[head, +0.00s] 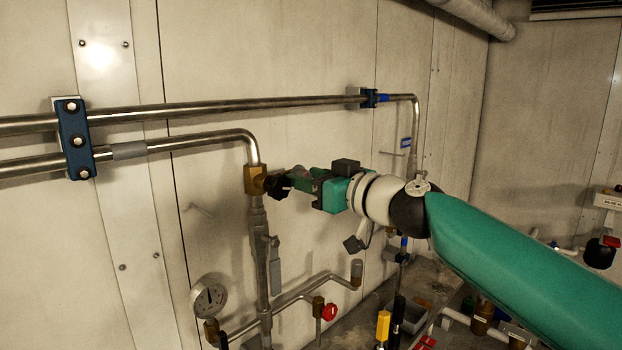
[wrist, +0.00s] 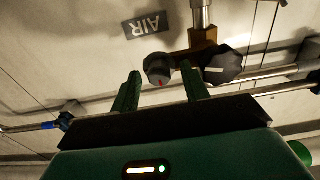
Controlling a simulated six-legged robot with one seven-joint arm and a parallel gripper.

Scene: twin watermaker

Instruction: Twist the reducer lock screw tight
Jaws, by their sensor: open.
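The brass reducer body (head: 256,180) sits on the vertical pipe below the bend, with a black knob (head: 278,187) on its right side. In the wrist view the brass body (wrist: 203,38) carries an eight-sided black knob (wrist: 224,66) with a white mark. A smaller round dark knob with a red mark (wrist: 158,68) sits beside it and looks like the lock screw. My gripper (head: 298,178) is open and empty near the reducer. In the wrist view its fingertips (wrist: 161,76) stand on either side of the small knob; I cannot tell whether they touch it.
A steel pipe (head: 230,108) runs along the wall above, held by a blue clamp (head: 73,138). A pressure gauge (head: 208,297) and a red-handled valve (head: 329,312) are below. An AIR label (wrist: 145,25) is on the wall. Free room lies left of the reducer.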

